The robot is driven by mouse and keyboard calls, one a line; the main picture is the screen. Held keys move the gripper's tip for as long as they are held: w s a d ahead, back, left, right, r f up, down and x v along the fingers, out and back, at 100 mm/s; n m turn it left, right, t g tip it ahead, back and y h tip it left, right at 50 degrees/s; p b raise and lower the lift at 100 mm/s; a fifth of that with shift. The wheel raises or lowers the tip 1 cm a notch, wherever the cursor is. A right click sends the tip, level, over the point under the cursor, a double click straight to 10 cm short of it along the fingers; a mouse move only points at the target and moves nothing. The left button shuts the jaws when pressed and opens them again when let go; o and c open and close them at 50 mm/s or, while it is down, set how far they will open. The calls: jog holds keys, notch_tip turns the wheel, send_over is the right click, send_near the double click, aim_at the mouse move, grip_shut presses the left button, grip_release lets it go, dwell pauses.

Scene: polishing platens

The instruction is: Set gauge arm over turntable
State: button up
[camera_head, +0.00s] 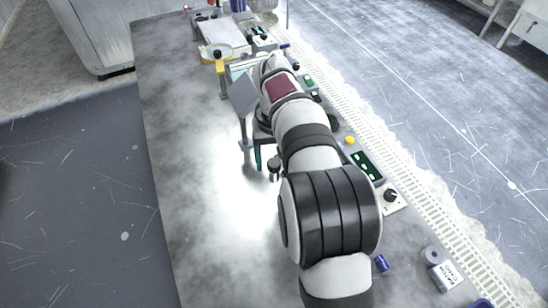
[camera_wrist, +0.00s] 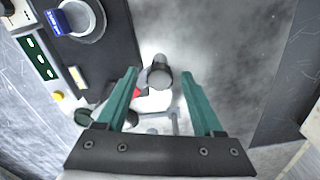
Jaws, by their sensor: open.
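My gripper (camera_wrist: 158,73) is open, with its two green fingers pointing down at the bench. A grey post with a round head (camera_wrist: 158,76) shows between the fingertips in the wrist view. I cannot tell whether the fingers touch it. A small red part (camera_wrist: 137,92) is beside the post; whether this is the gauge arm is unclear. In the head view, my arm hides most of the gripper, and one green finger (camera_head: 258,157) shows.
The bench's left side (camera_head: 185,190) is clear.

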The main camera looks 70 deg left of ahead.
grip_shut()
dwell(1.4)
